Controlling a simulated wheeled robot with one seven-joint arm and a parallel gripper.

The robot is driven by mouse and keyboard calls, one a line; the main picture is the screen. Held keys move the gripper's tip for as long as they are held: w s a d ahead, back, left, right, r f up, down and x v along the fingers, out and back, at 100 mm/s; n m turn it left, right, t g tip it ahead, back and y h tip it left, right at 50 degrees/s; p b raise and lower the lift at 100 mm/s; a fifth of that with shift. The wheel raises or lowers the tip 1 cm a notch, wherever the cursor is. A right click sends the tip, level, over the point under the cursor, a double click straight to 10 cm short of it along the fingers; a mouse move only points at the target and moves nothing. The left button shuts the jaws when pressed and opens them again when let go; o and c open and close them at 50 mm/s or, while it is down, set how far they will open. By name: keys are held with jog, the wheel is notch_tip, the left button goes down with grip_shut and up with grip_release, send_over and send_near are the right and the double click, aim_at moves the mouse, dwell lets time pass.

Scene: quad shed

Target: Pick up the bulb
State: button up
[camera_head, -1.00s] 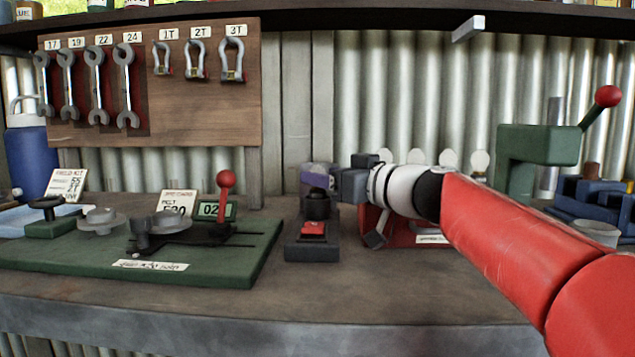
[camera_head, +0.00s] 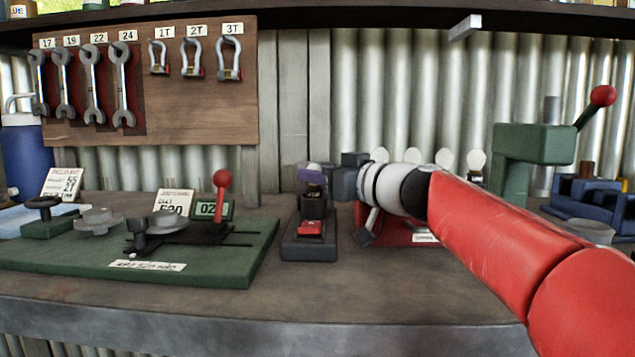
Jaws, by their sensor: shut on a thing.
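My gripper (camera_head: 318,178) is at the black tester with a red button (camera_head: 310,228), reaching in from the right. Its purple-tipped fingers are shut on a small bulb (camera_head: 313,166), whose pale top just shows above them. The rest of the bulb is hidden by the fingers. The bulb is over the tester's dark upper part; I cannot tell whether it touches it. Other white bulbs stand in a row behind my arm, one at the right end (camera_head: 476,160), above a red rack (camera_head: 405,232) that my wrist partly covers.
A green board (camera_head: 200,262) with a red-knobbed lever (camera_head: 221,183) lies to the left. A green press (camera_head: 535,145) and a blue vise (camera_head: 590,192) stand to the right. The bench front (camera_head: 330,295) is clear. Wrenches and shackles hang on a wooden panel (camera_head: 190,115) behind.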

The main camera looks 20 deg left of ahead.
notch_tip(320, 180, up, 16)
jog(key=p, duration=0.6)
notch_tip(320, 180, up, 4)
send_over(320, 169)
jog(key=shift+b, duration=0.4)
